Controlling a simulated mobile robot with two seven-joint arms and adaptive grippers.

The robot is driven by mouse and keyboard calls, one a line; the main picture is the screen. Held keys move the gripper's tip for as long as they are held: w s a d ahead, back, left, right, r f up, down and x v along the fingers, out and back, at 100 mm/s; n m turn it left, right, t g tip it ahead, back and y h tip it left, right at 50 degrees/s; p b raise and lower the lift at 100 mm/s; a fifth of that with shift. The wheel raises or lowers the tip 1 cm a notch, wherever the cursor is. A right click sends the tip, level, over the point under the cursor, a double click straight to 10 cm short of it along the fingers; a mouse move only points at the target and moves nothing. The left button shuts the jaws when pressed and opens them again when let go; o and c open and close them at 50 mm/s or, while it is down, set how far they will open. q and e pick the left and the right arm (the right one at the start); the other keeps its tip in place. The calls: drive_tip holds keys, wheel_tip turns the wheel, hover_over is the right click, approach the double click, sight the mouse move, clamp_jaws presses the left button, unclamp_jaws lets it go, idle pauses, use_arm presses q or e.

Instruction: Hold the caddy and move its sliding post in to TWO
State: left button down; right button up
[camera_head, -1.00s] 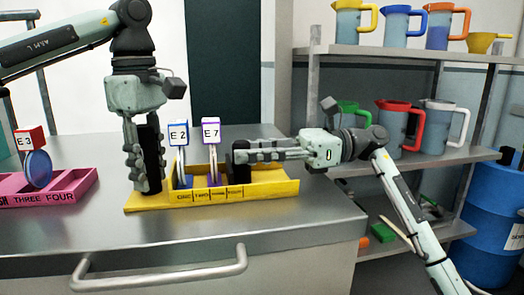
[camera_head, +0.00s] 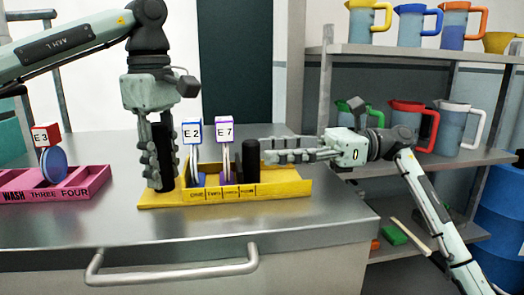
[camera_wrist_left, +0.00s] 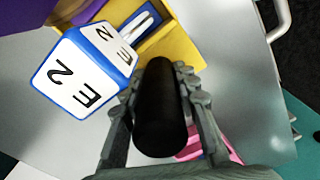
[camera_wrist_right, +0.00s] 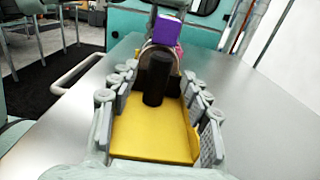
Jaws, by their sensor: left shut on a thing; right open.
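The yellow caddy (camera_head: 292,186) lies on the metal counter, with its label words along the front. My left gripper (camera_head: 160,160) is shut on the black upright handle (camera_wrist_left: 160,108) at the caddy's left end. The black sliding post (camera_head: 251,160) stands upright in the caddy, near the right end of the labels; its exact slot is unclear. My right gripper (camera_head: 268,155) is open just right of the post, its fingers pointing at it. In the right wrist view the post (camera_wrist_right: 157,80) stands beyond the fingertips, between their lines, apparently untouched.
Blue-framed module E2 (camera_head: 192,133) and purple-framed E7 (camera_head: 224,130) stand in the caddy left of the post. A pink caddy (camera_head: 88,183) with red module E3 (camera_head: 46,136) is at left. Shelves with jugs (camera_head: 407,117) stand at right. The front counter is clear.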

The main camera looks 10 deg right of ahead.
drive_tip(key=d, duration=0.9)
drive_tip(key=shift+d, duration=0.1)
drive_tip(key=shift+d, duration=0.3)
drive_tip(key=a, duration=1.2)
clamp_jaws()
